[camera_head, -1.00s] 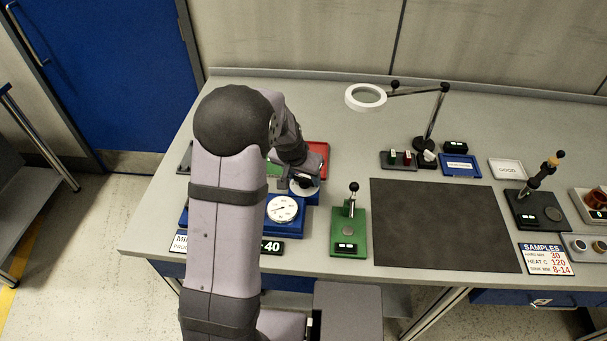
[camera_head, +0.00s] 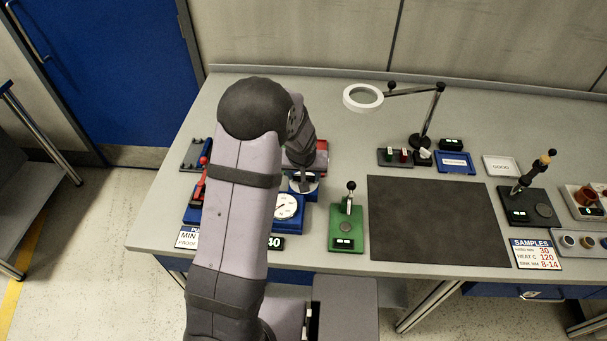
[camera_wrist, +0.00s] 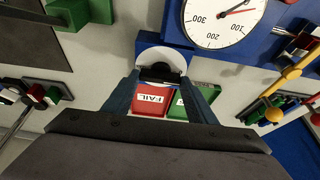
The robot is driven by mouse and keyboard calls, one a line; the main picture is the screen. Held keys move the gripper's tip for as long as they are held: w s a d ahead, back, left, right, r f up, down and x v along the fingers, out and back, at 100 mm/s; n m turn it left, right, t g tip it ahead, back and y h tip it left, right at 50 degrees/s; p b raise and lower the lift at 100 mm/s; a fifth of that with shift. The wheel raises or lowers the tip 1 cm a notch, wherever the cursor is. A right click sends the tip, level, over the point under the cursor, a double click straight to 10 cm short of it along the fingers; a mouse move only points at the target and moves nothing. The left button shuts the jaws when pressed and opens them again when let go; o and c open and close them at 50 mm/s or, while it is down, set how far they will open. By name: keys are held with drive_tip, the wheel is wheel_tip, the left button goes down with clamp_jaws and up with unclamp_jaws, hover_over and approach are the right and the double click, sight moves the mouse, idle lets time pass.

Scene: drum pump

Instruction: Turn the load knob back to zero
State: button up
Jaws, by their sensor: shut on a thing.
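The load knob (camera_wrist: 161,73) is a dark grip bar in front of a pale round disc (camera_wrist: 151,55) on a blue housing. In the wrist view my gripper (camera_wrist: 163,82) has its two fingers on either side of the bar, shut on it. In the head view the disc (camera_head: 311,186) shows below my wrist, while my arm hides most of the grip. The white round gauge (camera_wrist: 222,25) sits beside the knob; its numbers 200 and 300 show, and its needle points up and right in the wrist view. The gauge is partly covered by my arm in the head view (camera_head: 285,206).
A red FAIL tray (camera_wrist: 152,100) and a green tray (camera_wrist: 180,104) lie just beyond the knob. A green press (camera_head: 346,228) with an upright lever stands right of the gauge. Tools (camera_head: 200,185) lie left of my arm. The dark mat (camera_head: 437,220) is bare.

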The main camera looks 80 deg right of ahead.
drive_tip(key=o, duration=1.1)
drive_tip(key=shift+c, duration=0.2)
drive_tip(key=shift+a+r, duration=0.1)
drive_tip(key=shift+r, duration=0.3)
drive_tip(key=b+v, duration=0.2)
drive_tip(key=v, duration=0.4)
drive_tip(key=shift+a+r, duration=0.2)
